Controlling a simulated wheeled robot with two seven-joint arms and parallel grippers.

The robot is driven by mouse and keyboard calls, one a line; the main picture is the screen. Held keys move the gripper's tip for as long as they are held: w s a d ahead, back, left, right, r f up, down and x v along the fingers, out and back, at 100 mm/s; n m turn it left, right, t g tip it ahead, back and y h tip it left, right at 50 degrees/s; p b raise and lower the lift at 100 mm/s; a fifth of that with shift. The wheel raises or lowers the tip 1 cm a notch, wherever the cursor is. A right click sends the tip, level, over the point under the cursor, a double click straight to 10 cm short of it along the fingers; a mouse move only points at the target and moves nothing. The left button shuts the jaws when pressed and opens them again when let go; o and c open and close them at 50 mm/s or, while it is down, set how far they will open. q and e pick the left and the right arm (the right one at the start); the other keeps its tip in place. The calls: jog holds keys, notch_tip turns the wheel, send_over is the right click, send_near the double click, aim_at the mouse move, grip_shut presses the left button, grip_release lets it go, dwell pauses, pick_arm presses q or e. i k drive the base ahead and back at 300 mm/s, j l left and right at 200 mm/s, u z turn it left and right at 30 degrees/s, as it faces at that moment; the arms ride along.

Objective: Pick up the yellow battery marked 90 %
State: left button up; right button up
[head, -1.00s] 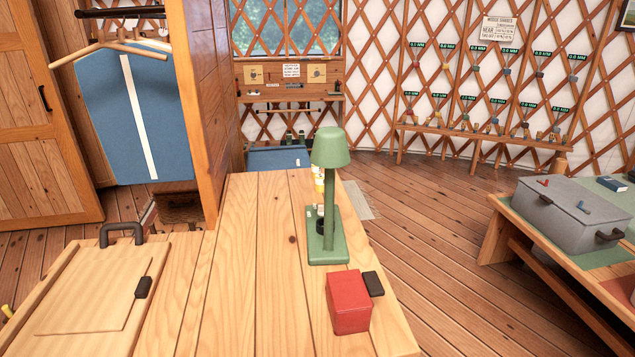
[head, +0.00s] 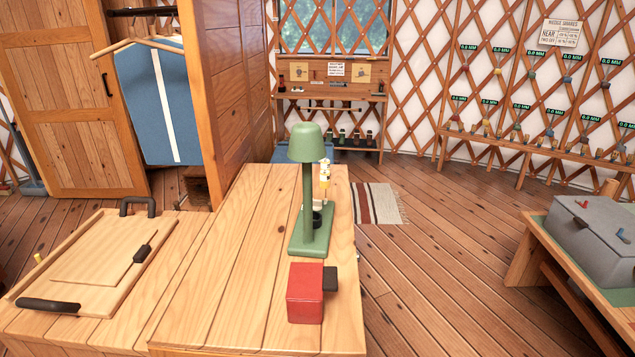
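Small yellow-and-white things (head: 325,179) stand behind the green lamp (head: 307,185) on the wooden counter (head: 235,240). The lamp's post partly hides them. They are too small for me to tell whether one is a battery, and I can read no 90 % mark. Several small upright items (head: 356,138) stand on the low shelf under the far wooden bench; they are too small to identify. Neither of my grippers is in view.
A red box (head: 305,293) with a dark block (head: 330,278) sits in front of the lamp. A wooden lidded box (head: 75,290) with black handles is at left. A grey case (head: 590,232) lies on the right table. Open floor (head: 430,260) lies between counter and table.

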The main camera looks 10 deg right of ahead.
aim_at(324, 175)
jog(key=l+u, duration=0.25)
jog(key=l, duration=0.25)
jog(key=l+u, duration=0.2)
jog(key=l, duration=0.25)
jog(key=k+l+u, duration=0.1)
jog(key=l+u, duration=0.15)
jog(key=l, duration=0.2)
jog(key=k+l+u, duration=0.2)
jog(key=l, duration=0.25)
jog(key=i+l+u, duration=0.25)
jog(key=l, duration=0.15)
jog(key=i+l+u, duration=0.2)
jog(key=l, duration=0.25)
jog(key=l+u, duration=0.25)
jog(key=l, duration=0.15)
jog(key=l+u, duration=0.25)
jog(key=l, duration=0.25)
jog(key=i, duration=0.05)
